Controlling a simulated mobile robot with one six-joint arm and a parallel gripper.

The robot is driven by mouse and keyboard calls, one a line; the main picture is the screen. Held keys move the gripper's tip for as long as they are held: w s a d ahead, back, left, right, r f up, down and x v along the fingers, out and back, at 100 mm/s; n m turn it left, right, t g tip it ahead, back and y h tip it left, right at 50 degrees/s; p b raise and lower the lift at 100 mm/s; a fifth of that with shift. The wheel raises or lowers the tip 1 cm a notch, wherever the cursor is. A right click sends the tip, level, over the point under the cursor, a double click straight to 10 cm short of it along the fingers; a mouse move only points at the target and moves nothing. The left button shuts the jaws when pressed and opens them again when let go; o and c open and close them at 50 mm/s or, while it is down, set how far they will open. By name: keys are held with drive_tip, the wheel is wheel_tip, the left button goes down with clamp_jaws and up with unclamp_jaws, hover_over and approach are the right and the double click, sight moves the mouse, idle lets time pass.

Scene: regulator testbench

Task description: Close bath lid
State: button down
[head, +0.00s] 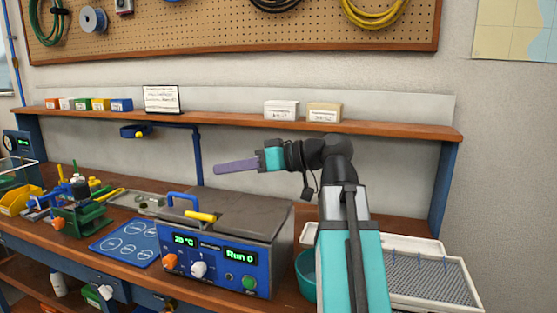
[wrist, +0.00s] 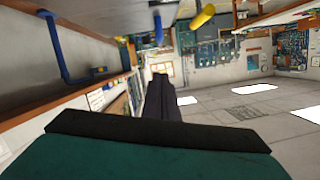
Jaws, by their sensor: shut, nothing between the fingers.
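The bath (head: 215,258) is a blue-fronted box on the bench, showing "20 °C" and "Run 0". Its grey metal top (head: 245,208) looks flat, with a seam across it. I cannot tell how far the lid stands open. A yellow bar handle (head: 201,216) is at the front edge of the top, and a blue handle (head: 183,197) rises at its left. My gripper (head: 235,166) is above and behind the bath, fingers pointing left, shut and empty, apart from the bath. In the wrist view the dark fingers (wrist: 162,98) are together.
A shelf (head: 230,123) with small boxes runs behind, and a blue post (head: 198,155) stands under it. A blue mat (head: 126,243) and a green fixture (head: 78,215) are to the left. A teal bowl (head: 305,272) and a white tray (head: 425,280) are to the right.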

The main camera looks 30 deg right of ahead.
drive_tip(key=v, duration=1.2)
drive_tip(key=shift+s+r, duration=0.2)
drive_tip(key=shift+s, duration=0.1)
idle(0.3)
